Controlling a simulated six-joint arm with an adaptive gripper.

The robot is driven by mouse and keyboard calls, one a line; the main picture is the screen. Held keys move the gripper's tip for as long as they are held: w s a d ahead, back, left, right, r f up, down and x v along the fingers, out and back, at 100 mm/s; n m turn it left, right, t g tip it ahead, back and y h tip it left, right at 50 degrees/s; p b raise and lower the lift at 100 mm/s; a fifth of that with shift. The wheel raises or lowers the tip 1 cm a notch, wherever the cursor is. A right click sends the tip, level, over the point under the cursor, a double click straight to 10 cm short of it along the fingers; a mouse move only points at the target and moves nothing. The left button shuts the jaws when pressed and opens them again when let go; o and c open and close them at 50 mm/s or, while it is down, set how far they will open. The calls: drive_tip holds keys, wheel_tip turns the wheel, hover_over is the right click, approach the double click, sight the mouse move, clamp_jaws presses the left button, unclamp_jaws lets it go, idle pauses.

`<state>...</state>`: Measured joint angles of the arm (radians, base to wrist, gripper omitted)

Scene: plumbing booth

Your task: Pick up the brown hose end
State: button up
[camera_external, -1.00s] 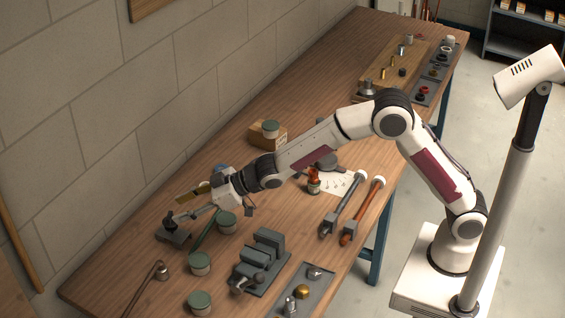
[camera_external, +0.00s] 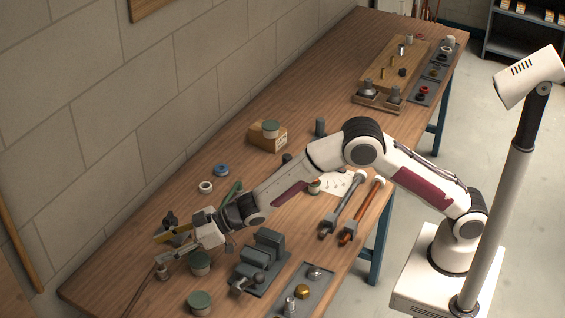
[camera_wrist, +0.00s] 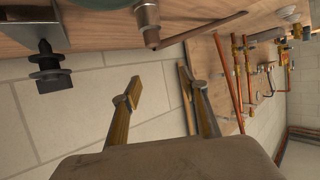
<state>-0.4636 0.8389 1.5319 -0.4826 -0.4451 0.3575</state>
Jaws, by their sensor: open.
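The brown hose (camera_external: 138,292) runs up from the bottom left of the bench in the external view. Its bent end (camera_external: 158,261) meets a silver fitting (camera_external: 163,274). In the wrist view, the silver fitting (camera_wrist: 147,17) stands at the top centre, and the brown hose (camera_wrist: 203,30) runs from it to the right. My gripper (camera_external: 160,248) is just above and beside this end at the bench's near-left part. In the wrist view, my gripper (camera_wrist: 163,84) has its two fingers apart, with nothing between them. The fitting lies past the fingertips, apart from them.
Green-lidded jars (camera_external: 200,262) stand close to the gripper's right, with a grey vise (camera_external: 262,262) beyond. A black knobbed part on a plate (camera_wrist: 48,68) is at the wrist view's left. The block wall (camera_external: 110,100) runs behind the bench.

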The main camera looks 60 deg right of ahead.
sight(164, 265)
drive_tip(key=shift+f, duration=1.7)
drive_tip(key=shift+f, duration=0.15)
wheel_tip(164, 265, down, 3)
drive_tip(key=shift+f, duration=0.15)
drive_tip(key=shift+x, duration=1.5)
drive_tip(key=c, duration=1.2)
